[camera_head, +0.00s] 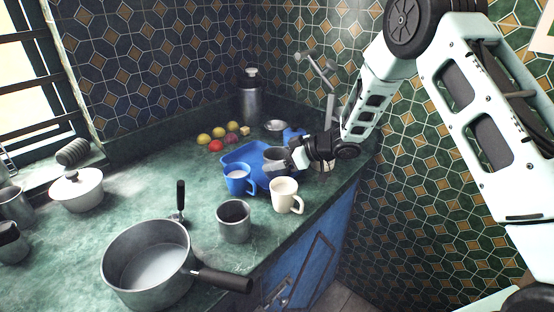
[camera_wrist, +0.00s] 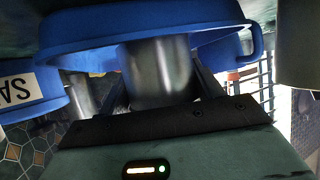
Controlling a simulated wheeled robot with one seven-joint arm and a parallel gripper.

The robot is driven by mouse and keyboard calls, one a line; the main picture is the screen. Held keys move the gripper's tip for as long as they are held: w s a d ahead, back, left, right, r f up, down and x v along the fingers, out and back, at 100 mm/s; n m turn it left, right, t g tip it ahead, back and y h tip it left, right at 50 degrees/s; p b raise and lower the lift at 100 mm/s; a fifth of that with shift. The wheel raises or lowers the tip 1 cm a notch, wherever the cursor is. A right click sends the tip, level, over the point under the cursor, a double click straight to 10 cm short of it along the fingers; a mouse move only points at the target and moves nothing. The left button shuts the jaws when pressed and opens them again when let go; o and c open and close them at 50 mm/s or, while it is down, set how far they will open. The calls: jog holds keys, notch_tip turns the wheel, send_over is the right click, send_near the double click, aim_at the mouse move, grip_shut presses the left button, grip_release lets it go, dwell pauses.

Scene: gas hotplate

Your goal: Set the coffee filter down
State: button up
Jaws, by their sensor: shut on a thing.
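My gripper (camera_head: 296,154) is at the right side of the blue tray (camera_head: 236,153), low over the counter. It is shut on a grey metal cylinder, which I take to be the coffee filter (camera_head: 275,158). In the wrist view the metal cylinder (camera_wrist: 160,68) sits between my fingers, with the blue tray (camera_wrist: 100,28) right beside it. I cannot tell whether the cylinder touches the tray. My fingers hide part of it.
A blue mug (camera_head: 238,178), a cream mug (camera_head: 286,195) and a grey metal cup (camera_head: 234,220) stand in front. A saucepan (camera_head: 150,262) is nearer. Fruit (camera_head: 217,145), a flask (camera_head: 250,98) and a small bowl (camera_head: 276,126) stand behind.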

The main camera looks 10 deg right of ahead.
jog(key=shift+f, duration=0.1)
jog(key=o, duration=1)
